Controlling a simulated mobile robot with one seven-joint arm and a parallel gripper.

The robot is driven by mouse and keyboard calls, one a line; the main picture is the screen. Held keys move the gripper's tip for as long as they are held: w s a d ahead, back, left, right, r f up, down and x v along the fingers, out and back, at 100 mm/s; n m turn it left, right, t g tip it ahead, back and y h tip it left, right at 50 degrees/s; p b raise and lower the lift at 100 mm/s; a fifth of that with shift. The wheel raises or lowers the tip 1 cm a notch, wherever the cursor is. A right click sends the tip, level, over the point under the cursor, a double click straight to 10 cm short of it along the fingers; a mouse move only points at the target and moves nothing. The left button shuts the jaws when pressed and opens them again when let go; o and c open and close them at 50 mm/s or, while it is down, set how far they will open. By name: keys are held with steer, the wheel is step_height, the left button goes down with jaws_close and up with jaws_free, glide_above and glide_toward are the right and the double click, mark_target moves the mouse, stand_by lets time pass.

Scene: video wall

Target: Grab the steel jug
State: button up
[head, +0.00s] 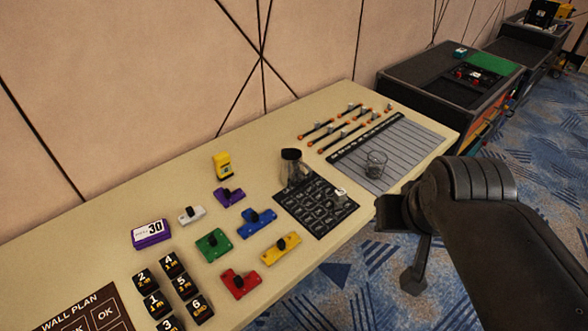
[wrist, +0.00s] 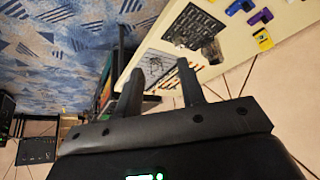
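The steel jug (head: 293,169) stands upright on the table at the back edge of a dark gridded mat (head: 318,208). Its top is dark and its lower body is greyish and shiny. In the wrist view the jug (wrist: 210,50) shows small and dark, beyond and to the right of the fingers. My gripper (wrist: 160,70) is open, with a clear gap between its two fingers and nothing in it. It is well apart from the jug. In the head view my arm is at the right, off the table's front edge, and the fingers are hard to make out.
A clear glass (head: 376,163) stands on a grey lined sheet (head: 370,150) right of the jug. A small whitish item (head: 340,193) sits on the mat. Coloured blocks, a yellow device (head: 222,166) and numbered black blocks lie left. The table (head: 265,140) is bare behind the jug.

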stand_by(0.4)
steer(key=shift+c, duration=0.7)
